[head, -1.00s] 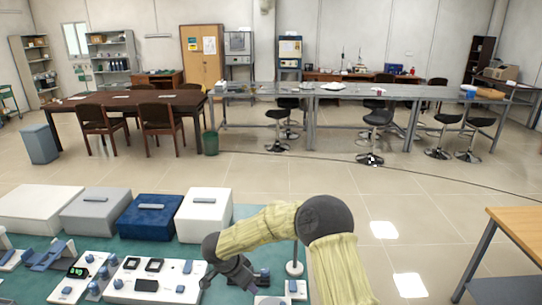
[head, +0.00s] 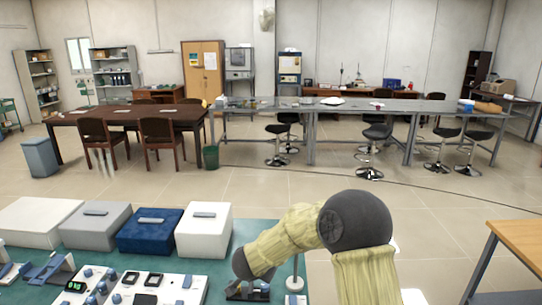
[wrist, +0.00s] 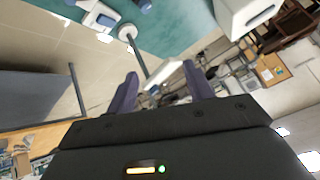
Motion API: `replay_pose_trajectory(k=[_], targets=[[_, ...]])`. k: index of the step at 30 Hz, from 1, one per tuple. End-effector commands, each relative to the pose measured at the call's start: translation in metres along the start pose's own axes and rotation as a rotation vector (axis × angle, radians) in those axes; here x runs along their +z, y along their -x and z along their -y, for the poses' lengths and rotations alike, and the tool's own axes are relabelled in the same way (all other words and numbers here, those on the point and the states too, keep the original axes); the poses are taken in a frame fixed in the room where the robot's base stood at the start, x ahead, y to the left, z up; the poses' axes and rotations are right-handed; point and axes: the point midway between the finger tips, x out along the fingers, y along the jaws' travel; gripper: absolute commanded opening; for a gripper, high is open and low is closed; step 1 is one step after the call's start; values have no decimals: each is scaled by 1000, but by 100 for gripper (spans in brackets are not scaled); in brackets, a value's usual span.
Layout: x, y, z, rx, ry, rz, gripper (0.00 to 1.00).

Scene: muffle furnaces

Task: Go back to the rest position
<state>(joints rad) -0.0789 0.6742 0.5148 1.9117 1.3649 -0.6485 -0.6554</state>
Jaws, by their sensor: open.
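My gripper shows in the wrist view (wrist: 165,95), with its two dark fingers apart and nothing between them. In the head view my arm, in a pale yellow sleeve with dark joints, rises over the right end of the teal bench top (head: 262,232); the gripper itself is not visible there. In the wrist view the bench top and a thin post on a round white base (wrist: 128,32) lie beyond the fingers, and the picture is strongly tilted.
White (head: 203,232), blue (head: 150,230) and grey (head: 95,226) boxes line the bench's back, with control panels (head: 165,290) before them. A wooden table (head: 520,240) stands at right. Open floor (head: 300,190) lies beyond, before a brown table (head: 125,118) and stools (head: 368,150).

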Motion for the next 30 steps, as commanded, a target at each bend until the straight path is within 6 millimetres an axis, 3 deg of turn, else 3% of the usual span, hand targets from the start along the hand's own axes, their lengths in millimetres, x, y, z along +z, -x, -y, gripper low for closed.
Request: replay_pose_trajectory(k=[3,9,14,21,24,27,30], targets=[[-18,23,-11,-98,92,-7,52],[-19,64,-51,-180,250,74,52],[-4,101,-104,-166,362,193,52],[33,165,-209,-33,476,415,52],[46,186,-243,27,500,484,52],[52,196,-260,60,510,519,52],[54,198,-264,68,514,529,52]])
